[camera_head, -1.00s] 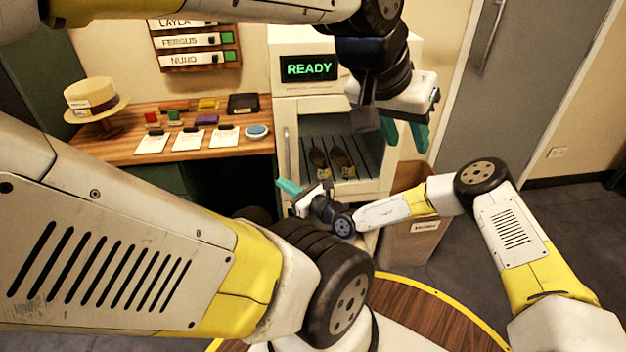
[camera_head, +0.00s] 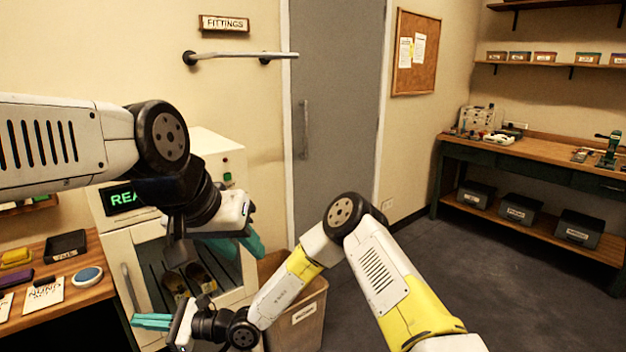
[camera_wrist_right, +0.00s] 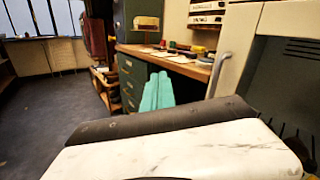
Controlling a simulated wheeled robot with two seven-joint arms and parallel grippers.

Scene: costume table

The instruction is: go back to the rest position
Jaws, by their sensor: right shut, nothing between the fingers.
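My left gripper (camera_head: 242,243), on the arm that comes in from the left, hangs in front of the white cabinet's upper right side. Its teal fingers look apart, with nothing seen between them. My right gripper (camera_head: 150,322) is low in front of the cabinet, pointing left. Its teal fingers lie together and empty, as the right wrist view also shows (camera_wrist_right: 157,92).
The white cabinet (camera_head: 219,152) has its green display partly hidden by my left arm; a pair of shoes (camera_head: 202,278) shows inside. A bin (camera_head: 311,316) stands beside it. The wooden table (camera_head: 85,308) is at left, a workbench (camera_head: 560,157) at right. Floor between is clear.

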